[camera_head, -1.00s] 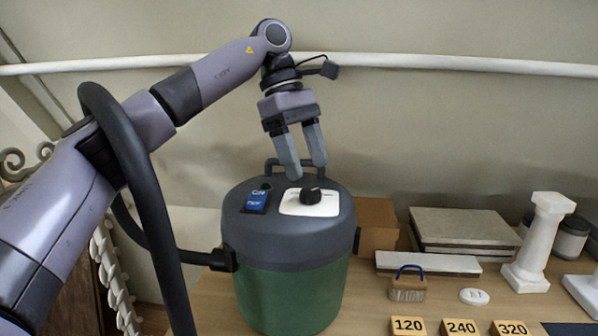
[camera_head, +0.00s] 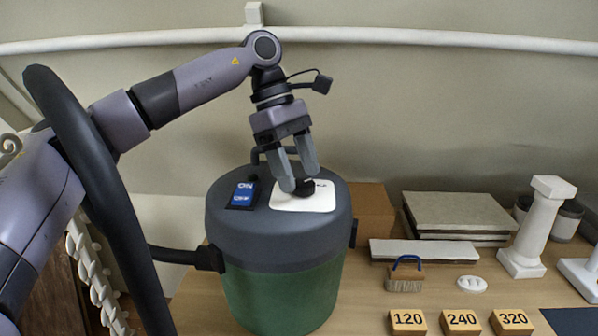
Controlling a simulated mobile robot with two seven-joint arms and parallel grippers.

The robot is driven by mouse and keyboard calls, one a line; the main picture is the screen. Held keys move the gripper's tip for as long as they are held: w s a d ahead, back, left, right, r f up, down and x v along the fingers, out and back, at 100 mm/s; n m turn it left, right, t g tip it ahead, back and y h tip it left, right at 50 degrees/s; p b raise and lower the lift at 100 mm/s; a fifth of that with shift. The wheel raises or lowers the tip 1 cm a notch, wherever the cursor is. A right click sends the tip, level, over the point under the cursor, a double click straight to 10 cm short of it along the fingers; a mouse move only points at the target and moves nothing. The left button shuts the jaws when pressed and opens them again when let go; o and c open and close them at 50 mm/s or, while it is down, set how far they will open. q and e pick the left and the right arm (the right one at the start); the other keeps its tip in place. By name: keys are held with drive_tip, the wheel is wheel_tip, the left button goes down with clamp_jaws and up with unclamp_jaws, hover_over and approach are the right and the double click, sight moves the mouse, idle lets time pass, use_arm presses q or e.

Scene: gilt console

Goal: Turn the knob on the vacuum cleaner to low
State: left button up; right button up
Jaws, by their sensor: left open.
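The vacuum cleaner (camera_head: 285,290) stands on the table, with a green body and a dark grey lid. On its lid are a blue ON/OFF switch (camera_head: 243,194) and a white dial plate (camera_head: 318,203) with a black knob (camera_head: 304,188). My left gripper (camera_head: 298,184) points down over the plate, open, its two grey fingers at the knob, one on the left and one behind right. The fingers hide part of the knob and of the plate's marks, so I cannot read its setting or tell whether they touch it. My right gripper is not in view.
A black hose (camera_head: 105,190) arches at the left and joins the vacuum's side. A white pipe crosses the wall.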

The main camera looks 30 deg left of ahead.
use_arm(q)
drive_tip(key=shift+d+f, duration=0.2)
drive_tip(key=shift+f, duration=0.3)
drive_tip(key=shift+c, duration=0.4)
drive_tip(key=c, duration=1)
